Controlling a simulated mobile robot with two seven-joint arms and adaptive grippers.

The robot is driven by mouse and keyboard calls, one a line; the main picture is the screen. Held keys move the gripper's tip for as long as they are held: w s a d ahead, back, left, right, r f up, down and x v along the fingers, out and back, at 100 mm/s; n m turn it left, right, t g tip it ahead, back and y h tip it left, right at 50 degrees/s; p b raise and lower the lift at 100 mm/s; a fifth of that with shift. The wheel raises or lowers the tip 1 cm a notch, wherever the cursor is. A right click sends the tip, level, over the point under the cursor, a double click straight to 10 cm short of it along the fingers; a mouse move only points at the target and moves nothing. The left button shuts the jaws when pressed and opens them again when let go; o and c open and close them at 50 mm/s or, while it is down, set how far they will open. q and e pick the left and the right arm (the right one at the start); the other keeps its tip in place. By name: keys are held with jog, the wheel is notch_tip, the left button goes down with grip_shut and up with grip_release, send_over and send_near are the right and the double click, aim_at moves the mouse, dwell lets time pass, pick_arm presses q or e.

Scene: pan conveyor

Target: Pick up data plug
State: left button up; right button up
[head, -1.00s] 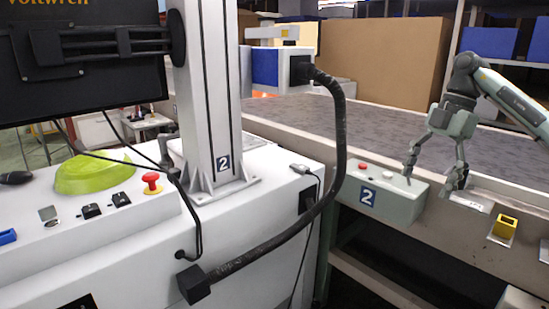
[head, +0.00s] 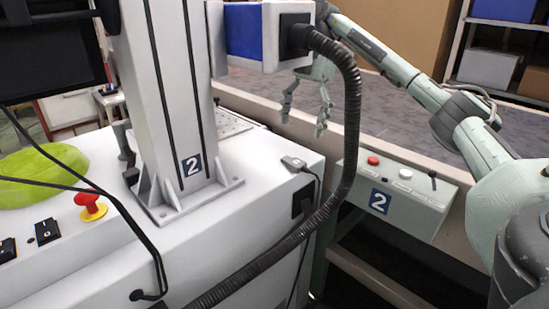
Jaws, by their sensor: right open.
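The data plug (head: 295,163) looks like a small grey connector with a thin dark cable. It lies on the top right edge of the white console (head: 250,240), and its cable hangs down the side. My right gripper (head: 303,126) is open and empty, its fingers pointing down. In the picture it is above and slightly right of the plug, apart from it, over the conveyor's near edge. The thick black hose and the blue and white box partly hide its wrist. My left gripper is not in view.
A thick black hose (head: 350,120) arcs down from the blue and white box (head: 243,32), just right of the plug. A white post (head: 168,100) stands left of it. A control box marked 2 (head: 415,205) sits on the right.

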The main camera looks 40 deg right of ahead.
aim_at(293, 160)
jog(key=shift+a+f, duration=0.1)
jog(key=shift+f, duration=0.3)
jog(key=x, duration=0.6)
jog(key=shift+s+f+b, duration=0.15)
jog(key=shift+s+b, duration=0.1)
jog(key=shift+b, duration=0.15)
jog(key=shift+a+f, duration=0.1)
jog(key=shift+f, duration=0.15)
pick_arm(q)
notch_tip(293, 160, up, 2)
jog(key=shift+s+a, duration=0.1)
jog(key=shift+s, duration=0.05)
pick_arm(e)
jog(key=c, duration=1.2)
